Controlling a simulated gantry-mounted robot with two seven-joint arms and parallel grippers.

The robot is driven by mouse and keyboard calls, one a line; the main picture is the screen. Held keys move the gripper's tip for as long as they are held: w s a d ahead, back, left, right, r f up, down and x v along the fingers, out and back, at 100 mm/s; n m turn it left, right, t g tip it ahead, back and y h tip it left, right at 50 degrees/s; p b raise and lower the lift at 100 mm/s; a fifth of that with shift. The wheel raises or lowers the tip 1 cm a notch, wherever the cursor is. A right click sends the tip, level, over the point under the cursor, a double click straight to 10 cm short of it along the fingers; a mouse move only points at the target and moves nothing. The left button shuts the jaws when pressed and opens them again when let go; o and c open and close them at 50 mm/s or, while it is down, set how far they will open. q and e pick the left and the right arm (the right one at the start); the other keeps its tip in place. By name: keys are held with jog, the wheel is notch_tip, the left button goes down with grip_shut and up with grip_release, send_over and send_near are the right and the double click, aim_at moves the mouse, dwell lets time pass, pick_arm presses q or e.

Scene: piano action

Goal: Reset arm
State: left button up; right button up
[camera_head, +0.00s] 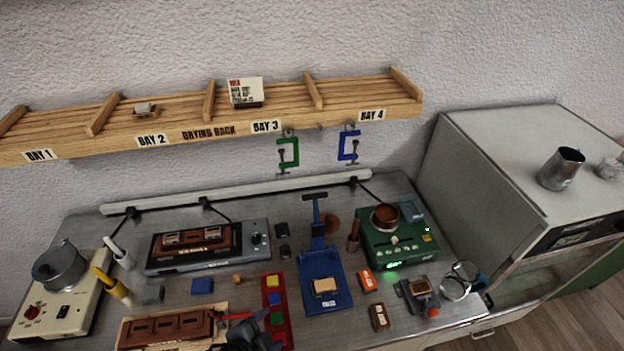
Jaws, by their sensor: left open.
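My left gripper (250,335) shows as a dark shape at the bottom edge of the head view, left of centre. It is open, and nothing shows between its fingers. It is over the front of the bench, beside a wooden board with brown moulds (170,327) and in front of a red strip with coloured blocks (275,300). Most of its arm is out of the picture. My right gripper is not in view.
A blue press (322,275) and a green device (395,240) stand right of the red strip. A hot plate with a pot (60,265) is far left. The wooden drying rack (210,125) hangs above. A grey oven (530,160) stands at right.

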pick_arm(q)
jog(key=s+a+f+n+g+y, duration=0.1)
jog(key=s+a+n+g+y, duration=0.2)
jog(key=s+a, duration=0.6)
jog(key=s+a+f+n+g+y, duration=0.1)
jog(key=s+a+n+y, duration=0.4)
jog(key=a, duration=0.7)
jog(key=s+d+n+h, duration=0.1)
jog(key=d+n+h, duration=0.3)
jog(key=d, duration=0.6)
notch_tip(320, 180, up, 20)
jog(key=p, duration=2)
jog(key=shift+s+a+p, duration=0.2)
jog(key=shift+a+p, duration=0.15)
jog(key=shift+r, duration=0.1)
